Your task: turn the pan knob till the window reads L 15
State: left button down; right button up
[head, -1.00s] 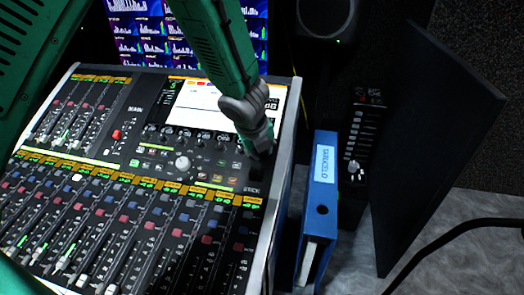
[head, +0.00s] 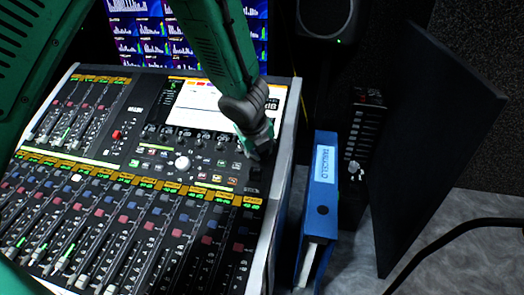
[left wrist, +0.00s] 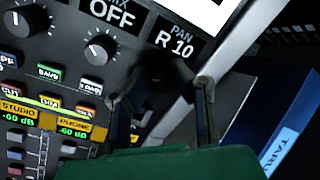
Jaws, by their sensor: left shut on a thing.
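The pan window (left wrist: 176,38) at the top of the left wrist view reads R 10. The dark pan knob (left wrist: 160,74) is just below it, blurred and in shadow. My left gripper (left wrist: 162,100) has one finger on each side of the knob and is shut on it. In the head view my left gripper (head: 260,153) reaches down to the right edge of the mixing console (head: 112,150), hiding most of the knob. My right gripper is not in view.
Another knob (left wrist: 100,49) under a window reading OFF sits left of the pan knob. The console's lit screen (head: 198,101) is behind my left gripper. A blue binder (head: 320,205) stands right of the console, with a dark panel (head: 440,150) farther right.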

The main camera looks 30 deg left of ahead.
pick_arm(q)
jog(key=shift+w+r, duration=0.3)
jog(key=c, duration=1.5)
grip_release()
jog(key=shift+o, duration=0.3)
jog(key=shift+s+f, duration=0.1)
jog(key=shift+s, duration=0.05)
jog(key=v, duration=1.1)
jog(key=shift+s+r, duration=0.25)
jog(key=shift+r, duration=0.1)
